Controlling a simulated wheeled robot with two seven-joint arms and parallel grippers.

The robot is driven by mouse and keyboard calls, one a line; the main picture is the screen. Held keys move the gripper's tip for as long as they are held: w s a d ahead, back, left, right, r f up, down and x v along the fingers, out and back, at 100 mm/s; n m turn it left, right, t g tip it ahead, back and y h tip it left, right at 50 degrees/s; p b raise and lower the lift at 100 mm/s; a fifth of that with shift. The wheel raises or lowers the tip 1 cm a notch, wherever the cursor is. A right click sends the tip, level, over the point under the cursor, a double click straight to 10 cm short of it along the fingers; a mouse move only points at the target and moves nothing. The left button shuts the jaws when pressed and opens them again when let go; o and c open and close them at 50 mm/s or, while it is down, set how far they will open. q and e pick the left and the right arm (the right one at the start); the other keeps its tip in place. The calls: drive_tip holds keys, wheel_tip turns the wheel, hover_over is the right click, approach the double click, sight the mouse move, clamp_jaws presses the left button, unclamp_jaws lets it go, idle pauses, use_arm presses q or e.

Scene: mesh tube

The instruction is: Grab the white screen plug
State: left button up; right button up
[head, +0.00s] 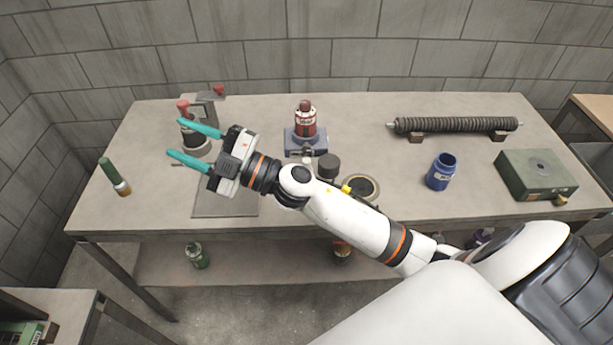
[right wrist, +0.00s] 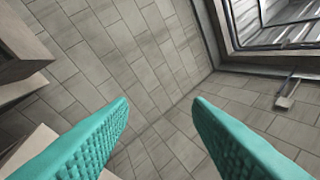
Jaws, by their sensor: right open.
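I cannot make out a white screen plug for sure in either view. A device with a red knob (head: 184,108) and a dark and pale round base (head: 195,147) stands at the table's back left, partly behind my right gripper. My right gripper (head: 175,138) reaches over the table's left part with its teal fingers apart and nothing between them. In the right wrist view, the same open fingers (right wrist: 160,105) point at the block wall. My left gripper is not in view.
The grey table (head: 150,115) bears a red bottle (head: 305,122), a black cylinder (head: 328,166), a blue jar (head: 440,172), a ribbed dark tube (head: 458,125), a green box (head: 537,176) and a green-capped tube (head: 114,177). The back wall is close behind. The table's front left is mostly clear.

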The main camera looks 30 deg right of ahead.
drive_tip(key=s+a+n+g+y, duration=0.1)
drive_tip(key=a+n+g+y, duration=0.2)
drive_tip(key=n+g, duration=0.4)
drive_tip(key=n+g+h+p, duration=0.1)
drive_tip(key=n+g+h, duration=0.2)
drive_tip(key=g+h, duration=1.1)
hover_over(307, 160)
wheel_tip(307, 160, down, 11)
drive_tip(key=t+h, duration=0.4)
drive_tip(key=shift+a+f+t+h, duration=0.1)
drive_tip(key=shift+a+t+h, duration=0.05)
drive_tip(key=shift+t+h, duration=0.2)
drive_tip(key=shift+f+p, duration=1.05)
drive_tip(key=shift+f, duration=2)
clamp_jaws()
